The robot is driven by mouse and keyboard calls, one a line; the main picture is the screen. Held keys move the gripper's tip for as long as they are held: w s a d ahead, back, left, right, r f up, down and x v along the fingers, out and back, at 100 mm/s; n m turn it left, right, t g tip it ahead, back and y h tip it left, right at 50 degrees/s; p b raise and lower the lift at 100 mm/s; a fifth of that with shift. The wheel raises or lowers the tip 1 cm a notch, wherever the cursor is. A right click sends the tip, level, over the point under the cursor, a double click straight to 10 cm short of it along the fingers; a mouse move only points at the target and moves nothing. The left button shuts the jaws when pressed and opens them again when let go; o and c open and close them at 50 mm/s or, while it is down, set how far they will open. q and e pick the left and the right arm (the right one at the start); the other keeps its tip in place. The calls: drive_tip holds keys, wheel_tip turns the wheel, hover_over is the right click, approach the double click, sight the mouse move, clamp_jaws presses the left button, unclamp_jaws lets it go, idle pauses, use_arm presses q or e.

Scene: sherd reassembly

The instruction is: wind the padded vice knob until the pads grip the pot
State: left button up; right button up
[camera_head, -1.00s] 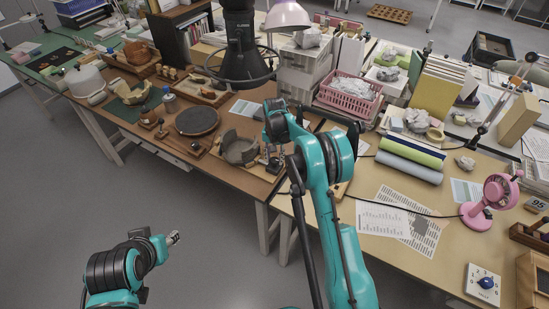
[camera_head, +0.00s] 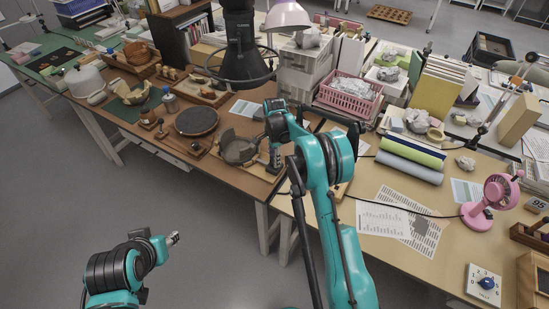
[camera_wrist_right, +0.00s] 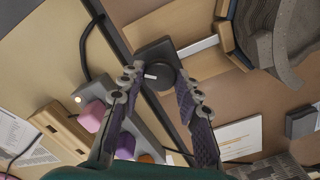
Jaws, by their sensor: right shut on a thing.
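The broken grey-brown pot (camera_head: 238,148) stands in the wooden vice on the brown table in the head view. Part of its curved wall shows at the upper right of the right wrist view (camera_wrist_right: 285,40). A dark round knob (camera_wrist_right: 162,76) sits on a dark block at the end of a pale metal bar leading towards the pot. My right gripper (camera_wrist_right: 160,88) is shut on the knob, one finger on each side. In the head view my right gripper (camera_head: 274,164) is just right of the pot. My left gripper (camera_head: 174,238) is empty over the floor, its finger gap too small to judge.
A dark round turntable (camera_head: 197,121) lies left of the vice. A pink basket (camera_head: 348,97), rolled mats (camera_head: 410,160) and a pink fan (camera_head: 492,202) stand on the right table. Pink and purple blocks (camera_wrist_right: 92,115) lie close to my right gripper.

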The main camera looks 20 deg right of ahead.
drive_tip(key=shift+m, duration=1.1)
drive_tip(key=o, duration=1.2)
drive_tip(key=shift+c, duration=0.2)
drive_tip(key=shift+r, duration=0.1)
wheel_tip(320, 180, up, 12)
